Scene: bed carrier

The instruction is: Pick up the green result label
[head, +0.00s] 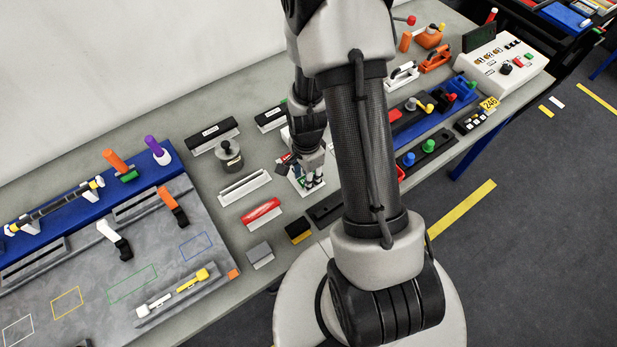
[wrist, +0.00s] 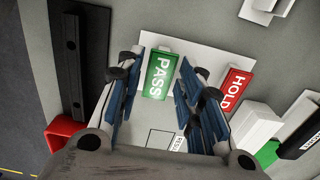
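The green result label (wrist: 160,77), marked PASS, lies on a white card (wrist: 203,58) in the wrist view. A red label (wrist: 233,88), marked HOLD, lies on the same card to its right. My gripper (wrist: 160,62) is open, with blue-padded fingers on either side of the green label. Nothing is held between the fingers, and I cannot tell the remaining height above the label. In the head view my gripper (head: 313,178) is low over the white card (head: 299,187), hiding much of it.
A lidded grey pot (head: 229,156) and a white-and-grey holder (head: 244,186) stand left of the card. A red-and-white block (head: 262,213) is nearer. A dark bar (wrist: 72,60) lies left in the wrist view, with a red piece (wrist: 62,132) below it.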

